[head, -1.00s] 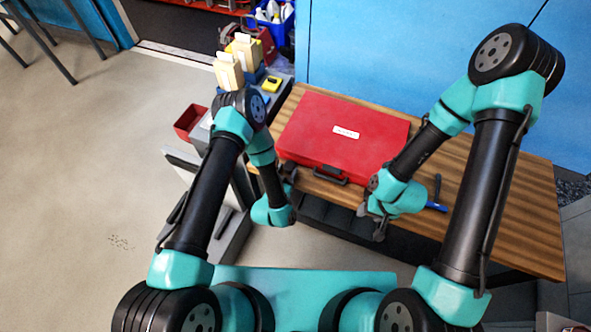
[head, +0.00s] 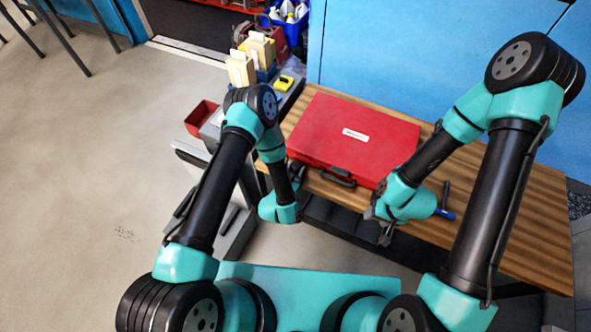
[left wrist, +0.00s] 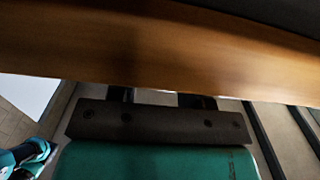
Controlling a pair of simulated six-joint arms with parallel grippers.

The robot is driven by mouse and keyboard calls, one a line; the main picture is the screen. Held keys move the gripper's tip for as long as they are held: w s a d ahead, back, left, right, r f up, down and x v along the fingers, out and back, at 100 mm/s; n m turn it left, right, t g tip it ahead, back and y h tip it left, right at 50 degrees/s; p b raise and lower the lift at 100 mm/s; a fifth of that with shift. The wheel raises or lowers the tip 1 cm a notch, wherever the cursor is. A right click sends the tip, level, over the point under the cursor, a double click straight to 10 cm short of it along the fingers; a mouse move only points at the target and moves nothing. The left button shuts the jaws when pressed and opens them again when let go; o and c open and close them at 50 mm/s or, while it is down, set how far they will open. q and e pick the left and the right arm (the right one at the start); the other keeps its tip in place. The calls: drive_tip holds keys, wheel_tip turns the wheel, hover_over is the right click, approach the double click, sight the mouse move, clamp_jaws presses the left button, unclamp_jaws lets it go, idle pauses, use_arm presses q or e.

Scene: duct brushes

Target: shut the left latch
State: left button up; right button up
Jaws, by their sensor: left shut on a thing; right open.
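A closed red case (head: 352,138) lies on the wooden table, with a black handle (head: 338,178) on its front side. My left gripper (head: 297,172) is at the front left part of the case, by the table's front edge. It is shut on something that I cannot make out. The left latch is not clearly visible; the gripper and wrist cover that area. In the left wrist view the wooden edge hides the fingertips. My right gripper (head: 386,236) is open and empty, in front of the table's edge, to the right of the handle.
The wooden table (head: 520,215) is bare at the right, apart from a blue-and-black tool (head: 445,205). A red bin (head: 201,117) and a yellow item (head: 284,83) are to the left. A blue wall (head: 420,60) stands behind.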

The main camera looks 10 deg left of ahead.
use_arm(q)
drive_tip(key=shift+r, duration=0.1)
drive_tip(key=shift+w+r+g+y, duration=0.1)
drive_tip(key=shift+r+g+y, duration=0.2)
drive_tip(key=shift+g, duration=0.45)
drive_tip(key=shift+w+r+g+y, duration=0.1)
drive_tip(key=shift+r+g+y, duration=0.15)
drive_tip(key=shift+g, duration=0.5)
drive_tip(key=shift+w+d+r+g+y, duration=0.1)
drive_tip(key=shift+w+r+g+y, duration=0.15)
drive_tip(key=shift+g, duration=0.6)
drive_tip(key=shift+w+d+r+g+y, duration=0.1)
drive_tip(key=shift+r+g+y, duration=0.2)
drive_tip(key=shift+g, duration=0.55)
drive_tip(key=o, duration=0.6)
